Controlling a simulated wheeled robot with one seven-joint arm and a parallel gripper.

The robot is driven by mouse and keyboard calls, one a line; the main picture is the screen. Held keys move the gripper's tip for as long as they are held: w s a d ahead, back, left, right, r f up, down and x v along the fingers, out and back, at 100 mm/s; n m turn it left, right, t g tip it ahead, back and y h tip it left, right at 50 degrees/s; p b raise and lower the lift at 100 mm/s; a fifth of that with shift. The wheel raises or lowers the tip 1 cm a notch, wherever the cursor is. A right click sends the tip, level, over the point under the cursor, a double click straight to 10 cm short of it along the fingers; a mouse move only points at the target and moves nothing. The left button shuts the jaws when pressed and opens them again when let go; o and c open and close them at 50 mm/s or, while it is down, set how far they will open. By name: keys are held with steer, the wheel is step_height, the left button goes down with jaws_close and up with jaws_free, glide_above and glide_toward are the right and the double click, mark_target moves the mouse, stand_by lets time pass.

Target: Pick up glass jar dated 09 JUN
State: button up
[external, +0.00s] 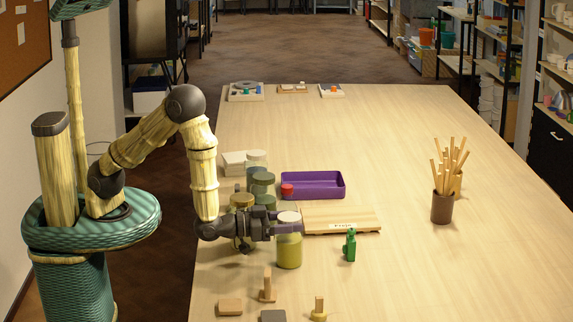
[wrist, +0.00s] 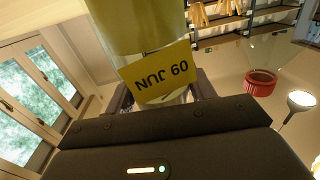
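The glass jar dated 09 JUN (external: 289,252) is upright at the near side of the table, with yellow-green contents and a pale lid. In the wrist view the jar (wrist: 140,30) fills the upper middle, and its yellow label (wrist: 158,74) reads 09 JUN upside down. My gripper (external: 288,228) reaches in from the left, with its fingers around the upper part of the jar. In the wrist view the fingers flank the jar closely, with no clear gap. I cannot tell whether the jar's base touches the table.
Several other jars (external: 263,181) stand behind my gripper. A purple tray (external: 325,186), a wooden board (external: 345,219) and a green bottle (external: 350,245) are close to the jar. Small wooden blocks (external: 230,307) lie in front. The right of the table is mostly clear, except pots of sticks (external: 442,208).

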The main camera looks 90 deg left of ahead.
jaws_close()
steer(key=shift+r, duration=0.1)
steer(key=shift+r, duration=0.15)
step_height(320, 180, up, 10)
steer(key=shift+f+b, duration=0.15)
steer(key=shift+b, duration=0.3)
stand_by(0.5)
